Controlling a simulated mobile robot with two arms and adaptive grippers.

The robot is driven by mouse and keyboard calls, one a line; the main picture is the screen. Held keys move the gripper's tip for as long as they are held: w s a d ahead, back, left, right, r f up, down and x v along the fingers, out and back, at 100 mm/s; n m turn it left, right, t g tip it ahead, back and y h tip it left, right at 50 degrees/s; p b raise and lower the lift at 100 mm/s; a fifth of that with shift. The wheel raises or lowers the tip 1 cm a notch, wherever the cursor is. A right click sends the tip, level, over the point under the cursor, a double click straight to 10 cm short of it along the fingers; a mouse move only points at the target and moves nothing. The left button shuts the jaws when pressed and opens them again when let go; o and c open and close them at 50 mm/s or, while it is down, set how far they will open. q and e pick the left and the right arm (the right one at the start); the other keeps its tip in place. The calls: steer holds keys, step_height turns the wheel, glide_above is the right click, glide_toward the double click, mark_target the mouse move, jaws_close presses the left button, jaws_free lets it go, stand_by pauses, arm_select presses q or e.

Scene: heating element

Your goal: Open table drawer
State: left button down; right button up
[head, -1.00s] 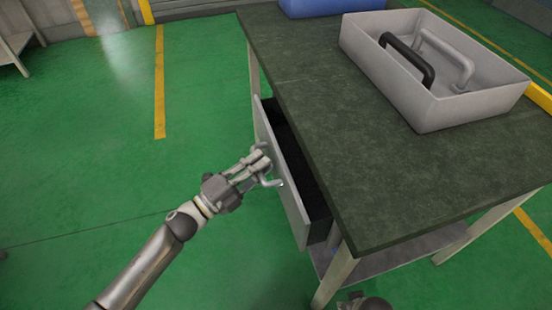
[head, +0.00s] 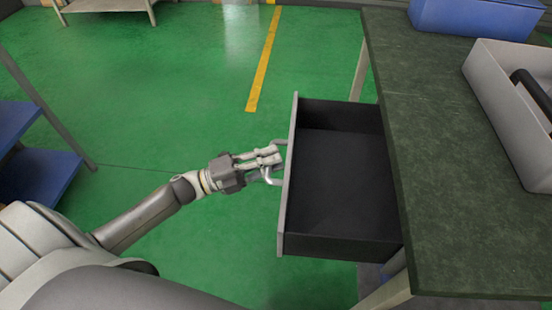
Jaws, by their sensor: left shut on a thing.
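The table drawer (head: 335,245) is pulled well out to the left from under the dark table top (head: 435,150). Its inside is black and looks empty. Its pale front panel (head: 287,190) faces left. My left gripper (head: 277,162) is at the drawer's handle (head: 272,179) on the outside of that panel and is shut on it. The fingers hide part of the handle. My right gripper is not in view.
A grey tray (head: 505,105) with a dark handle stands on the table at the right, and a blue box (head: 470,18) is at the back. A shelf with blue boards (head: 40,175) stands at the left. Green floor (head: 190,90) between shelf and drawer is clear.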

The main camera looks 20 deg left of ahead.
arm_select(q)
steer(key=c, duration=1.7)
jaws_free()
steer(key=v, duration=1.2)
steer(key=shift+f, duration=0.1)
steer(key=shift+w, duration=0.1)
